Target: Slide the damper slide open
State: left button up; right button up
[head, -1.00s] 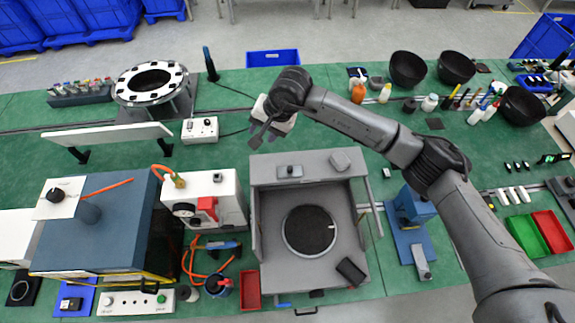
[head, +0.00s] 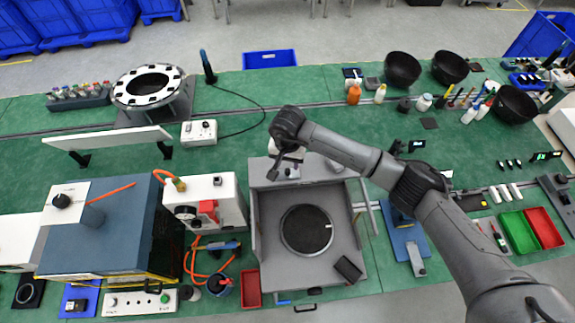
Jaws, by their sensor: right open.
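The grey box-shaped chamber (head: 257,225) stands in the middle of the bench, its front part showing a round dark mesh disc (head: 305,230). On its back ledge is a small dark fitting with a knob (head: 291,173), which looks like the damper slide; the gripper partly covers it. My right gripper (head: 284,163) is open and empty, pointing down just above and behind this fitting. I cannot tell whether its fingers touch it. My left gripper is not in view.
A white unit with a red switch (head: 208,208) and a blue-grey oven (head: 110,230) stand to the left. A blue stand (head: 408,232) is on the right. Green bench surface (head: 345,125) behind the chamber is clear.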

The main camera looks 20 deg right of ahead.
aim_at(287, 170)
jog(key=shift+f+p, duration=0.55)
jog(key=shift+f, duration=1.9)
jog(key=shift+c, duration=0.2)
grip_shut()
